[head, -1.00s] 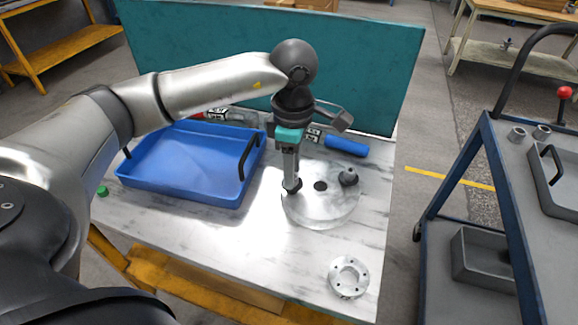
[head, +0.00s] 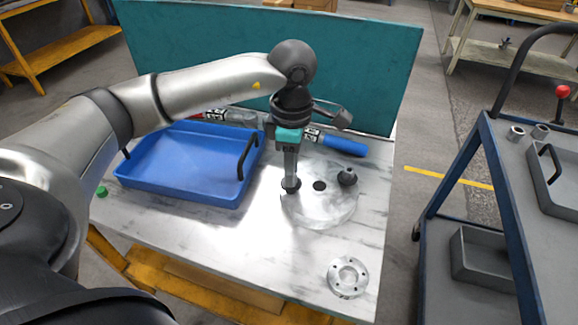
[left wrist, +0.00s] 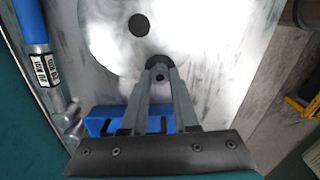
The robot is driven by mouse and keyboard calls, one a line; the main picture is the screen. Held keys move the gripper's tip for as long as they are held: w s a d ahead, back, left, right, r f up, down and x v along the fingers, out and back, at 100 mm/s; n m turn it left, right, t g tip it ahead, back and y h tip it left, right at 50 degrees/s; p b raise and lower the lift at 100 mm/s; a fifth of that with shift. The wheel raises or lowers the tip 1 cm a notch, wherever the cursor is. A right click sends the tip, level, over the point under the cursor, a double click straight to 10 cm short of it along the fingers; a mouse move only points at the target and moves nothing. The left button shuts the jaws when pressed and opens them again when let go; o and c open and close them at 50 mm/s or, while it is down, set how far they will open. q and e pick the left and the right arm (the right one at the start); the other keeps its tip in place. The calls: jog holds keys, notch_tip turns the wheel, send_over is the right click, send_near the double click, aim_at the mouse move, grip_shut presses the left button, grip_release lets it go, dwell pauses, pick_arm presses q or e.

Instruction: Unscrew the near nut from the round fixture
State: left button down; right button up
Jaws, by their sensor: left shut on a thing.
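The round fixture (head: 322,211) is a shiny metal disc lying on the marble-patterned table, with a dark hole near its middle. My left gripper (head: 291,184) points straight down at the disc's left edge. It is shut on the near nut (head: 287,186), a dark piece mostly hidden by the fingers. In the left wrist view the two fingers close around the dark nut (left wrist: 160,62) at the disc's edge. A second dark nut (head: 347,176) stands on the disc's right side. My right gripper is not in view.
A blue tray (head: 178,192) with black handles is left of the disc. A blue-handled tool (head: 344,145) lies behind it. A flanged metal ring (head: 348,276) lies at the front right. A teal panel (head: 200,55) closes the back; a cart (head: 480,190) stands right.

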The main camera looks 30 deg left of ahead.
pick_arm(q)
jog(key=shift+f, duration=0.2)
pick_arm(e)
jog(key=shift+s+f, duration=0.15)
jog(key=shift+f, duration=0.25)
pick_arm(q)
jog(key=shift+w+d+r+p, duration=0.1)
jog(key=shift+d+r+p, duration=0.05)
jog(key=shift+r+p, duration=0.6)
jog(key=shift+d+r+p, duration=0.1)
jog(key=shift+r+p, duration=0.4)
jog(key=shift+r, duration=0.35)
jog(key=shift+r+p, duration=0.3)
jog(key=shift+r, duration=0.35)
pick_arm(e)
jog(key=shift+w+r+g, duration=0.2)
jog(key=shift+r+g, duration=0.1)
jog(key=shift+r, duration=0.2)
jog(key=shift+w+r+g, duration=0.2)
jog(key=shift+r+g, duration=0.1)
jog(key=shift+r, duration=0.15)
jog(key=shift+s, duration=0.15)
